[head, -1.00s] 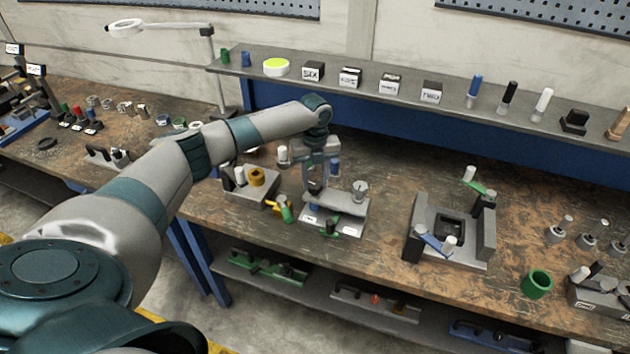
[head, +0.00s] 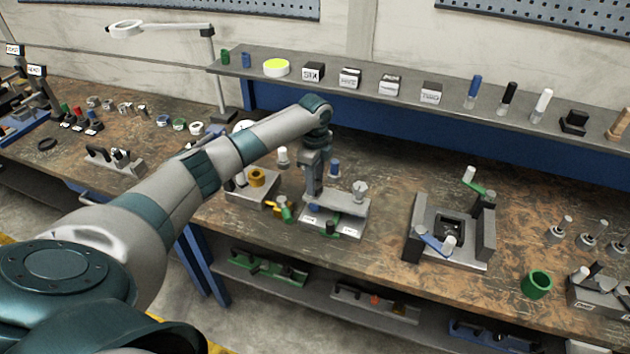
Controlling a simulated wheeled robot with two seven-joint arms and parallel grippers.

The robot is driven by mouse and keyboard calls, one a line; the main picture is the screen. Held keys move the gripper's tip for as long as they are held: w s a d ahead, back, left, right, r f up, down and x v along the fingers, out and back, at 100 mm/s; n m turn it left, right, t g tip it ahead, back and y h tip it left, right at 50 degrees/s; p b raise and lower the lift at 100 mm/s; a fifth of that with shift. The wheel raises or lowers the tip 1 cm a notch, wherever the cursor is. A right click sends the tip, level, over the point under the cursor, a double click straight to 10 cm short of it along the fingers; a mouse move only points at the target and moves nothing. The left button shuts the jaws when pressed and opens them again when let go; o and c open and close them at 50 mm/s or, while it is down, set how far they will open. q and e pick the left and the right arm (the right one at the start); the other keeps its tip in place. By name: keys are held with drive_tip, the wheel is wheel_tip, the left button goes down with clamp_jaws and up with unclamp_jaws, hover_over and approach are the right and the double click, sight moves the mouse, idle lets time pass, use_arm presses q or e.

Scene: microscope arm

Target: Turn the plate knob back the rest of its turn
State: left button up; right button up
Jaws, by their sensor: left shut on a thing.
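My left gripper (head: 314,192) points down at the left end of a grey fixture (head: 345,226) near the middle of the bench. It is shut on the plate knob, which is mostly hidden by the fingers. The fixture has a flat raised grey plate (head: 343,202), with white labels and a green part on its front. A round silver knob (head: 360,187) stands at the plate's right end, clear of the gripper. My right gripper is not in view.
Left of the fixture are a block with a brass-coloured knob (head: 257,177) and a yellow and green handle (head: 283,212). A blue-topped peg (head: 334,168) stands close behind. A grey U-shaped fixture (head: 482,243) stands to the right, with bare bench between.

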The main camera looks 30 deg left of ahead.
use_arm(q)
drive_tip(key=n, duration=0.5)
drive_tip(key=shift+s+d+f+n, duration=0.1)
drive_tip(key=shift+f+n, duration=0.1)
drive_tip(key=shift+n, duration=0.1)
drive_tip(key=shift+s+f+n, duration=0.1)
drive_tip(key=shift+n, duration=2.1)
drive_tip(key=o, duration=1.1)
drive_tip(key=shift+c, duration=0.2)
drive_tip(key=shift+w, duration=0.2)
drive_tip(key=shift+r, duration=0.25)
